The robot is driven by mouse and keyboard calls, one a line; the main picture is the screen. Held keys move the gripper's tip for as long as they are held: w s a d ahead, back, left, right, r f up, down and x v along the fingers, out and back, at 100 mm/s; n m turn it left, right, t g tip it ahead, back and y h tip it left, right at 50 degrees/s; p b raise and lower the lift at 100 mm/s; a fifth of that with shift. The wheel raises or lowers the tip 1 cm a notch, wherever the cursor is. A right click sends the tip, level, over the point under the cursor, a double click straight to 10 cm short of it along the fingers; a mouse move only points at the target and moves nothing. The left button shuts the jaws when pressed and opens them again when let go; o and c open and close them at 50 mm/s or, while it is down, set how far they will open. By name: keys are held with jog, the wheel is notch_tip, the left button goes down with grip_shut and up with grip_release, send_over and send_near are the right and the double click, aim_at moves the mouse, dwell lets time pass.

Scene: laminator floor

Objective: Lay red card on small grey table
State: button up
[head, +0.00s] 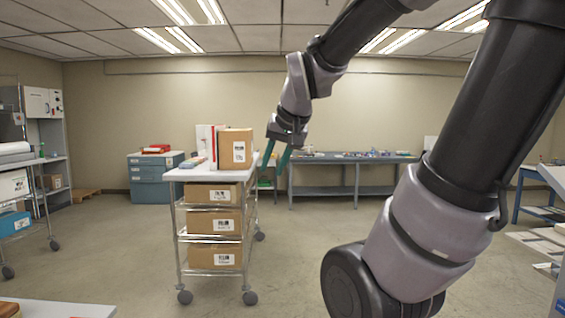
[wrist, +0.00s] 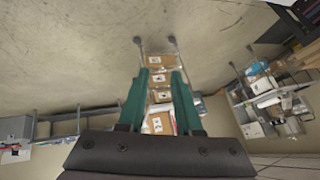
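My gripper (head: 275,166) hangs in the air in front of the back wall, its two green fingers spread. In the wrist view my gripper (wrist: 159,76) is open, with nothing held between the fingers; the trolley shows beyond them. I cannot pick out a red card for certain. A red item (head: 156,148) lies on the teal drawer cabinet (head: 150,184) at the back left, too small to identify. No small grey table is clearly identifiable. A pale tabletop (head: 65,310) shows at the lower left edge, with a reddish-brown object (head: 9,309) on it.
A wheeled wire trolley (head: 181,240) holds labelled boxes on its shelves. A carton (head: 235,148) and a red-edged upright item (head: 213,147) stand on its top. A long grey workbench (head: 345,160) lines the back wall. Open floor (head: 125,250) lies left of the trolley.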

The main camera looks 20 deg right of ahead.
jog(key=s+r+y, duration=0.1)
jog(key=s, duration=0.6)
jog(key=shift+a+r, duration=0.3)
jog(key=shift+a, duration=0.15)
dwell(0.6)
